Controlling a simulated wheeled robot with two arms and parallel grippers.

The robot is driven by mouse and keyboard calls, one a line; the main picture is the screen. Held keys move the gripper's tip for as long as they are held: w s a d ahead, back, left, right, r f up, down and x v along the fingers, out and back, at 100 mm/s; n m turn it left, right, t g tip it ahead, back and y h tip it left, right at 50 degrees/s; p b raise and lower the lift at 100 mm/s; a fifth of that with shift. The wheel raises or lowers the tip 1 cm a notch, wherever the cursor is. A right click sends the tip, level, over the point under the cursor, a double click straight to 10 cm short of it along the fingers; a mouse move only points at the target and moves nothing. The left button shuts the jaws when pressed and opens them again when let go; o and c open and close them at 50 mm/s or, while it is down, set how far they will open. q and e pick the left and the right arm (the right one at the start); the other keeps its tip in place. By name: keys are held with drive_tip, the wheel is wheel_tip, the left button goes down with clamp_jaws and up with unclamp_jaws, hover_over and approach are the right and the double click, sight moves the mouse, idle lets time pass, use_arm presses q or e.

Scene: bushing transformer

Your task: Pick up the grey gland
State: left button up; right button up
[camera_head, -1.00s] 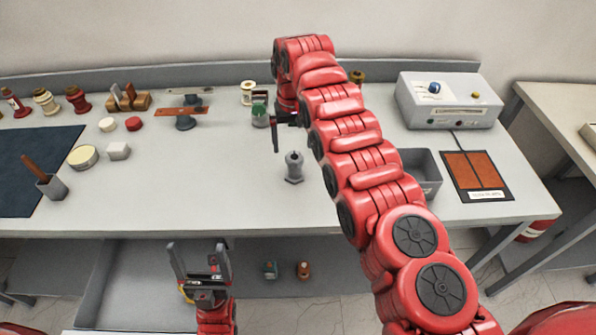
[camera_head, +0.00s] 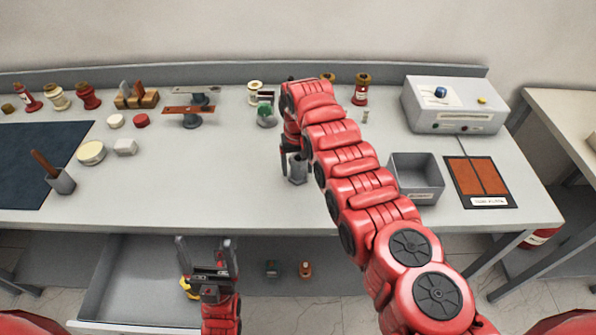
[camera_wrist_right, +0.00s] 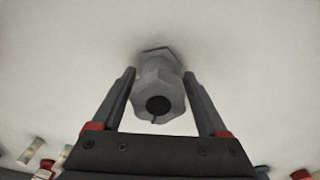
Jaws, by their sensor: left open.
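The grey gland (camera_head: 297,172) stands upright on the workbench, partly hidden by my right arm in the head view. In the right wrist view the gland (camera_wrist_right: 158,88) shows its hex body and dark round end between the two fingers. My right gripper (camera_wrist_right: 160,74) is open around it, with a finger on each side and small gaps showing. In the head view the right gripper (camera_head: 291,163) is at the gland, mostly covered by the arm. My left gripper (camera_head: 207,243) is open and empty in front of the bench, above the open drawer.
A grey bin (camera_head: 417,194) and a dark mat with orange panels (camera_head: 477,182) lie to the right. A grey instrument box (camera_head: 454,104) stands behind them. A green-topped part (camera_head: 266,115) stands behind the gland. An open drawer (camera_head: 130,285) juts out below.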

clamp_jaws()
